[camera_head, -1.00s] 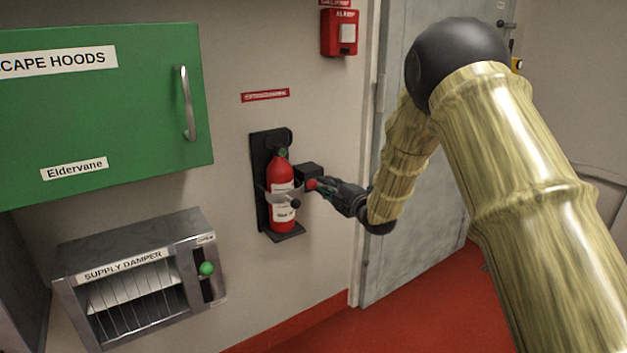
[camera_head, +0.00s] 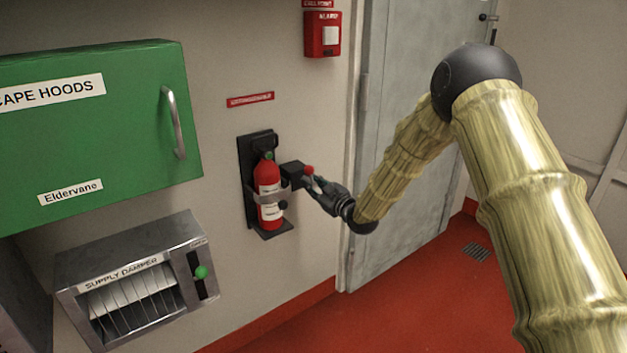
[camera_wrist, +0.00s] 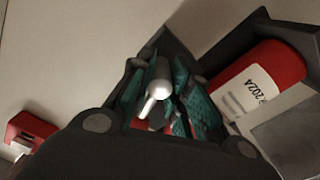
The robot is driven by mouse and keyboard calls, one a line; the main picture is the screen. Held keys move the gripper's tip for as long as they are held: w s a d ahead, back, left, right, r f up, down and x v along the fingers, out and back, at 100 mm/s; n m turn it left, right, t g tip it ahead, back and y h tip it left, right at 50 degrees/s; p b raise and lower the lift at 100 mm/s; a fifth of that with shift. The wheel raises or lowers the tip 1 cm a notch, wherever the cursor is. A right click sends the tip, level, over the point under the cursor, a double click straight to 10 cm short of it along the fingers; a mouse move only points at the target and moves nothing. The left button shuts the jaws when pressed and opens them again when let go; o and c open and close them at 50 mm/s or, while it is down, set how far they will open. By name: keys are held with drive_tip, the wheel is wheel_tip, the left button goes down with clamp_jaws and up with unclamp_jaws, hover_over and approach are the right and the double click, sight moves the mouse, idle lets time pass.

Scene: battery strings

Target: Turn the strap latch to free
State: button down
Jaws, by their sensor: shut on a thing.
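A red fire extinguisher (camera_head: 267,180) stands upright in a black wall bracket (camera_head: 246,180), with a grey strap (camera_head: 269,196) around its middle. It also shows in the wrist view (camera_wrist: 262,80). The latch is a dark block (camera_head: 291,173) at the strap's right side, with a red-ended handle (camera_head: 309,169). My gripper (camera_head: 316,182) reaches it from the right and is shut on the latch handle. In the wrist view, a silver pin-like part (camera_wrist: 157,88) shows between the green-padded fingers (camera_wrist: 160,100). The fingers hide most of the handle.
A green cabinet (camera_head: 100,135) and a supply damper box (camera_head: 135,270) are on the wall to the left. A red alarm box (camera_head: 322,34) is above. A grey door (camera_head: 405,130) is behind my arm. The red floor (camera_head: 420,285) below is clear.

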drive_tip(key=shift+d+m+p, duration=0.1)
drive_tip(key=shift+m+p, duration=0.55)
drive_tip(key=shift+m, duration=0.85)
drive_tip(key=shift+f, duration=0.1)
drive_tip(key=c, duration=1.4)
unclamp_jaws()
